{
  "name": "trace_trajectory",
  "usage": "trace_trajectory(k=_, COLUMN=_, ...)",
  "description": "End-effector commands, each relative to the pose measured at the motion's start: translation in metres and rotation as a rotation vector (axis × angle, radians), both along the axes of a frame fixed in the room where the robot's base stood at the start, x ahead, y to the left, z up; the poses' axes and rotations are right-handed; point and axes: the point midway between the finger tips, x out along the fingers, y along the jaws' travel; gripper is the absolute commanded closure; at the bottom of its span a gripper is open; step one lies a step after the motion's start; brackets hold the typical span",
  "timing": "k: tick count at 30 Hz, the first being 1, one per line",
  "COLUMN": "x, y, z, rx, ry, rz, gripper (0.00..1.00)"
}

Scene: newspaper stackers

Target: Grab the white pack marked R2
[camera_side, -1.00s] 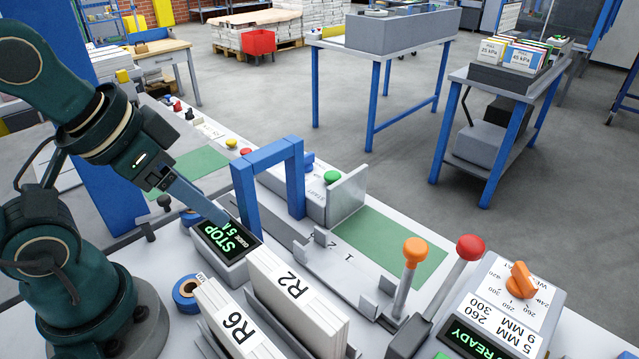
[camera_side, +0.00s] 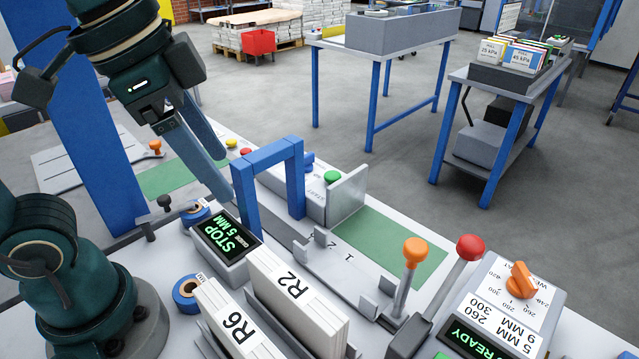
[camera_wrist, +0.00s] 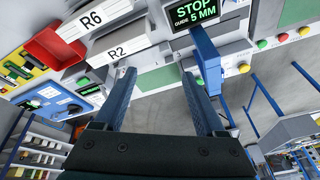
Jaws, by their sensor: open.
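The white pack marked R2 (camera_side: 296,304) stands upright in a rack at the front of the bench, right of the white pack marked R6 (camera_side: 232,318). In the wrist view the R2 pack (camera_wrist: 122,48) shows beyond my left fingertip, with the R6 pack (camera_wrist: 92,18) above it. My gripper (camera_side: 222,175) is open and empty. It is raised behind and left of the packs, beside the blue arch. In the wrist view its two fingers (camera_wrist: 158,72) are spread apart. No finger appears to touch the R2 pack.
A blue arch (camera_side: 268,158) stands between my gripper and the bench's right part. A STOP 5 MM display (camera_side: 226,240) sits behind the packs. Orange (camera_side: 414,248) and red (camera_side: 470,246) knobbed levers stand to their right. A blue tape roll (camera_side: 186,292) lies to their left.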

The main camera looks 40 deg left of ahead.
Motion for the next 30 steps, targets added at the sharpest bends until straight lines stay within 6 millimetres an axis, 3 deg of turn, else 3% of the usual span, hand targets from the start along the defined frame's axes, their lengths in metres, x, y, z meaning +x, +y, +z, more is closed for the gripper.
trace_trajectory(k=6, x=0.014, y=-0.037, z=0.001, rx=0.111, ry=0.123, rz=-0.445, gripper=0.28)
trace_trajectory(k=12, x=0.018, y=-0.061, z=-0.003, rx=0.169, ry=0.187, rz=-0.714, gripper=0.28)
trace_trajectory(k=25, x=0.018, y=-0.097, z=-0.015, rx=0.237, ry=0.278, rz=-1.097, gripper=0.28)
trace_trajectory(k=30, x=0.018, y=-0.094, z=-0.034, rx=0.235, ry=0.276, rz=-1.083, gripper=0.28)
